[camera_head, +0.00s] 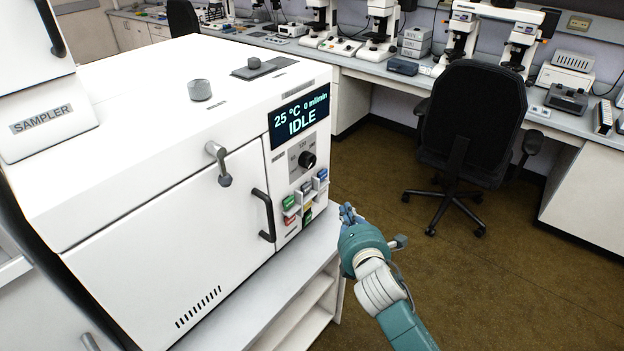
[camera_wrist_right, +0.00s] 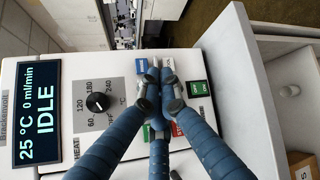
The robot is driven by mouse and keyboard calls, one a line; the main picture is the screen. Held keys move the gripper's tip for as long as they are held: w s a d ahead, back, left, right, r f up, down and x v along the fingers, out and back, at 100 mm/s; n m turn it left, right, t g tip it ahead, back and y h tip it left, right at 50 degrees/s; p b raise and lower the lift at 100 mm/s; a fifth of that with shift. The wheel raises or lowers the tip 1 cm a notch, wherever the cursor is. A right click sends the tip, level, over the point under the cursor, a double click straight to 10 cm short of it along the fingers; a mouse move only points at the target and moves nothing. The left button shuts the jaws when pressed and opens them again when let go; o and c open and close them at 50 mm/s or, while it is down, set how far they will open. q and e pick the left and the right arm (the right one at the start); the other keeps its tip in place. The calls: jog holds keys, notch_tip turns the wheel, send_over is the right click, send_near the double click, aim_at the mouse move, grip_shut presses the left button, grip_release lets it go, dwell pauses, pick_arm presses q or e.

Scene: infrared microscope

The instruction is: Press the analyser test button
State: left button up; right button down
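The analyser (camera_head: 170,190) is a white cabinet with a screen (camera_head: 300,115) reading "25 °C 0 ml/min IDLE". Below the screen and black knob (camera_head: 308,160) is a cluster of small coloured buttons (camera_head: 289,202). Their labels are too small to read, so I cannot tell which is the test button. My right gripper (camera_head: 349,212) is in front and to the right of the cluster, apart from the panel in the head view. In the wrist view its fingers (camera_wrist_right: 159,74) are drawn together, empty, and cover part of the cluster; a green button (camera_wrist_right: 196,88) shows beside them. My left gripper is out of view.
A black door handle (camera_head: 264,215) stands out left of the buttons. A shelf unit (camera_head: 318,290) is under the analyser. An office chair (camera_head: 472,125) and a bench with microscopes (camera_head: 380,25) are behind. Open floor lies to the right.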

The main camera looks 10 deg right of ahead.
aim_at(307, 188)
jog(key=shift+w+a+r+b, duration=0.15)
jog(key=shift+w+a+b, duration=0.45)
jog(key=shift+w+a, duration=0.45)
jog(key=shift+w+a+r+b, duration=0.1)
jog(key=shift+w+a+b, duration=0.6)
jog(key=shift+w, duration=0.6)
jog(key=shift+w+a+r+b, duration=0.15)
jog(key=shift+w+a+b, duration=0.35)
jog(key=shift+w+a, duration=0.6)
jog(key=shift+d, duration=0.1)
jog(key=shift+w, duration=0.1)
jog(key=shift+w+r, duration=0.1)
jog(key=shift+w, duration=0.05)
jog(key=shift+w+a, duration=0.1)
jog(key=shift+a, duration=0.15)
